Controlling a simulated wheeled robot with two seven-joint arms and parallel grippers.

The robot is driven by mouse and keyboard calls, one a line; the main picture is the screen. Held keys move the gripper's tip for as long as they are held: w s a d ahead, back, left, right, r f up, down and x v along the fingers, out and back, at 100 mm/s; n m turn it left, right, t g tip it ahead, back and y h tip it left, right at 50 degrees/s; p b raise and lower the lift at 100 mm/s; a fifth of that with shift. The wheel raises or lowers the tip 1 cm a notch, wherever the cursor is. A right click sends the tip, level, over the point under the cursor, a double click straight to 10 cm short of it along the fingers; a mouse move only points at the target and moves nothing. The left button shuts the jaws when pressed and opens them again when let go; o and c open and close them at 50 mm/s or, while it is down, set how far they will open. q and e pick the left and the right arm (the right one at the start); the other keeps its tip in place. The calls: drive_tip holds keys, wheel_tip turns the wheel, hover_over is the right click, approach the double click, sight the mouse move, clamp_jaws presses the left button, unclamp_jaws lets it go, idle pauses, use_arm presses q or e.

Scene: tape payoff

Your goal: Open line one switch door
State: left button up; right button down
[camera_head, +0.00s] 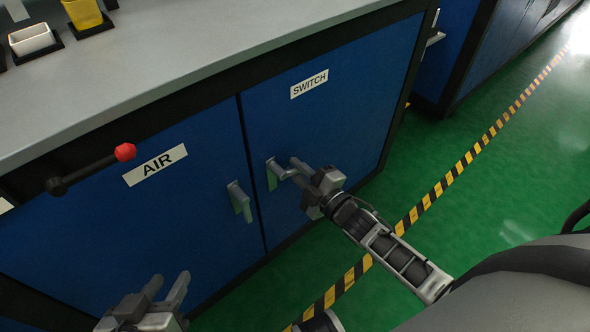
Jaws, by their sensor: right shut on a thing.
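The blue switch door (335,110) carries a white SWITCH label (309,84) and looks closed, level with the door beside it. Its grey handle (271,176) is at the door's left edge. My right gripper (286,170) is at this handle, with its fingers shut on it; the fingers hide part of the handle. My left gripper (168,287) is low at the left, in front of the AIR door (150,225), with its two fingers apart and nothing between them.
The AIR door has its own grey handle (239,202) and a white label. A black lever with a red knob (125,152) sticks out at the upper left. A grey worktop (190,50) holds small bins. Green floor with a striped line (440,185) is open at the right.

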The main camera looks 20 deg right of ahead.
drive_tip(key=shift+d+r+n+p, duration=0.1)
drive_tip(key=shift+r+n+p, duration=0.3)
drive_tip(key=shift+n, duration=0.4)
use_arm(q)
drive_tip(key=shift+w+a+f+g+p, duration=0.1)
drive_tip(key=shift+a+f+g+p, duration=0.2)
drive_tip(key=shift+f+g, duration=0.15)
use_arm(e)
drive_tip(key=shift+w+d+r+n, duration=0.1)
drive_tip(key=shift+r+n, duration=0.2)
drive_tip(key=shift+n, duration=0.45)
drive_tip(key=shift+d+r+n, duration=0.1)
drive_tip(key=shift+r+n, duration=0.2)
drive_tip(key=shift+n, duration=0.45)
